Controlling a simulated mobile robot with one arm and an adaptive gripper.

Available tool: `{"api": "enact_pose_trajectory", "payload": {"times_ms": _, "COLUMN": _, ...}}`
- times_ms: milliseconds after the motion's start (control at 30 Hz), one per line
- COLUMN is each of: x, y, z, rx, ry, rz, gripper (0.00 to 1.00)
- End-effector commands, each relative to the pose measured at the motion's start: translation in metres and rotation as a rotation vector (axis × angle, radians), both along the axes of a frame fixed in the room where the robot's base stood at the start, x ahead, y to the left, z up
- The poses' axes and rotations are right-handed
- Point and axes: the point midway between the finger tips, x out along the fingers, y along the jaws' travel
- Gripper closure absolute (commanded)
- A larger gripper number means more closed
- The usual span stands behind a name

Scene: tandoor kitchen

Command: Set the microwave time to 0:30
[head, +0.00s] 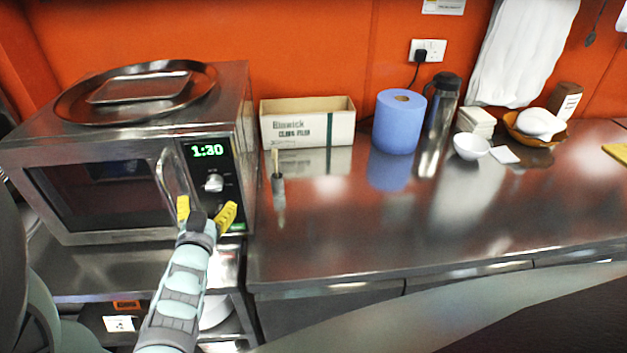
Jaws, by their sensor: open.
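The microwave (95,225) stands at the left, a steel box with a dark door window and a curved door handle (168,180). Its door looks shut. Its green display (207,151) reads 1:30. A silver knob (213,183) sits below the display on the black control panel. My gripper (207,212) has yellow fingertips spread apart, with nothing seen between them. It is in front of the panel, just below the knob in the picture. Whether a fingertip touches the panel or the handle, I cannot tell. My gripper hides part of the lower panel.
A round metal tray (75,107) lies on top of the microwave. On the steel counter (330,240) stand a cardboard box (280,132), a blue paper roll (398,135), a flask (442,105) and a white bowl (471,148). The counter's front part is clear.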

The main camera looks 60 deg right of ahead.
Motion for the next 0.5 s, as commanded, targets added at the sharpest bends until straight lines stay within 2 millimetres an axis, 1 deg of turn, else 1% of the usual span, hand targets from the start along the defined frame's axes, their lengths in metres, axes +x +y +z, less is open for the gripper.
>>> {"api": "enact_pose_trajectory", "payload": {"times_ms": 33, "x": 0.003, "y": -0.006, "z": 0.004, "rx": -0.004, "ry": -0.002, "rz": -0.002, "gripper": 0.28}}
{"api": "enact_pose_trajectory", "payload": {"times_ms": 100, "x": 0.007, "y": -0.011, "z": 0.002, "rx": 0.000, "ry": 0.001, "rz": -0.001, "gripper": 0.28}}
{"api": "enact_pose_trajectory", "payload": {"times_ms": 367, "x": 0.023, "y": -0.030, "z": 0.003, "rx": -0.003, "ry": -0.002, "rz": 0.000, "gripper": 0.28}}
{"api": "enact_pose_trajectory", "payload": {"times_ms": 500, "x": 0.029, "y": -0.037, "z": 0.001, "rx": -0.001, "ry": 0.000, "rz": 0.003, "gripper": 0.28}}
